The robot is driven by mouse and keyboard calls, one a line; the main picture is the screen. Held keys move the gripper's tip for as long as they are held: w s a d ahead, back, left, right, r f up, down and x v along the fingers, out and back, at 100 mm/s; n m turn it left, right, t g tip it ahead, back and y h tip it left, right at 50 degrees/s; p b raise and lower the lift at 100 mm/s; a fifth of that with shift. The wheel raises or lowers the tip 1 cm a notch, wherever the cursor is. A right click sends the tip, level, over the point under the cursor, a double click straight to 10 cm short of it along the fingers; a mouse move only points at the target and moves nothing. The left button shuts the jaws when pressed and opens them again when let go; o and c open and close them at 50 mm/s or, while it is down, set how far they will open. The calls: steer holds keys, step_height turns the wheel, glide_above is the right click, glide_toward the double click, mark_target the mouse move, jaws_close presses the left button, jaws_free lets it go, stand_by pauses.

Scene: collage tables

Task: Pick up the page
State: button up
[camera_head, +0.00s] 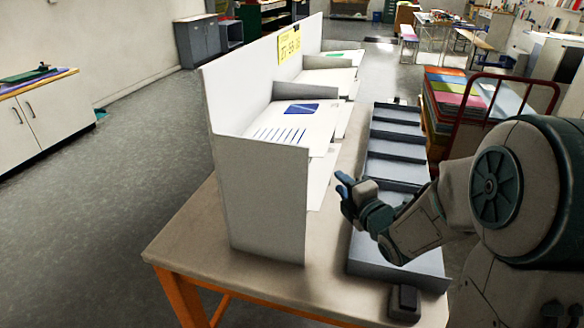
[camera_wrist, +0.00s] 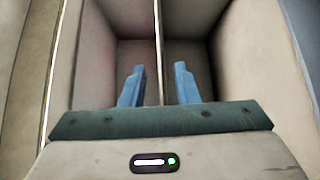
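A white page (camera_head: 298,120) with a dark blue rectangle and a row of blue lines lies in the nearest bay of the white partitioned stand. Other white sheets (camera_head: 330,78) lie in the bays farther back. My gripper (camera_head: 347,190) is right of the stand, apart from the page, near the grey compartment tray. In the wrist view my gripper (camera_wrist: 160,85) has its two blue fingers apart. A thin divider edge runs between them, with a compartment on each side. I see no page between the fingers; whether they touch the divider I cannot tell.
The white stand (camera_head: 262,195) has a tall near wall and a yellow sign (camera_head: 289,45). The grey tray (camera_head: 400,262) runs along the table's right side. A small dark block (camera_head: 404,300) sits at the near corner. A red-framed cart (camera_head: 470,115) stands behind. The table's near left (camera_head: 195,235) is bare.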

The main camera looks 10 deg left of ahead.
steer(key=shift+p+x, duration=0.45)
steer(key=shift+x, duration=2.25)
steer(key=shift+s+a+r, duration=0.1)
steer(key=shift+a, duration=0.05)
steer(key=shift+c, duration=0.3)
jaws_close()
